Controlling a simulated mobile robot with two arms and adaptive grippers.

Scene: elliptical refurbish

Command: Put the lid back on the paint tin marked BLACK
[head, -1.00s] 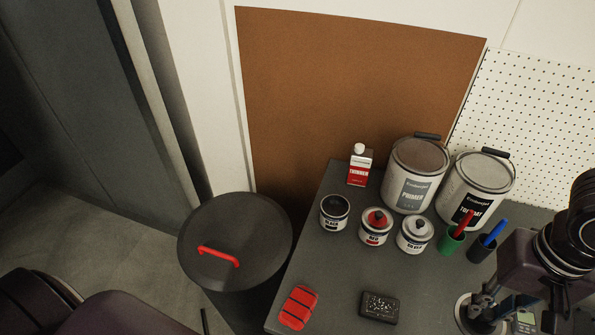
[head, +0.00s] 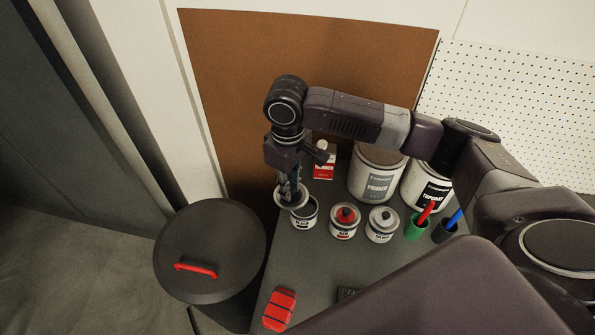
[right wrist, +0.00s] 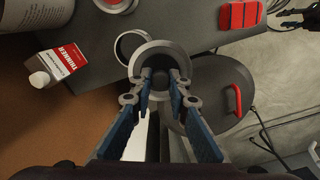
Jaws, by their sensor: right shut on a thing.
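The paint tin marked BLACK (head: 304,222) stands open near the table's left edge, and its dark mouth also shows in the right wrist view (right wrist: 127,44). My right gripper (head: 290,188) is shut on a round silver lid (head: 281,201) by its dark knob. In the right wrist view the lid (right wrist: 148,55) is between the fingertips (right wrist: 161,82). The lid is held beside the tin, off to its upper left in the head view, and partly overlaps the tin's rim in the picture. It is not seated on it.
Lidded tins with a red knob (head: 345,220) and a grey knob (head: 381,224) stand to the right. A thinner can (head: 323,168), PRIMER tin (head: 375,182) and TOPCOAT tin (head: 428,190) stand behind. A bin (head: 210,250) stands left of the table, and a red block (head: 279,309) lies in front.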

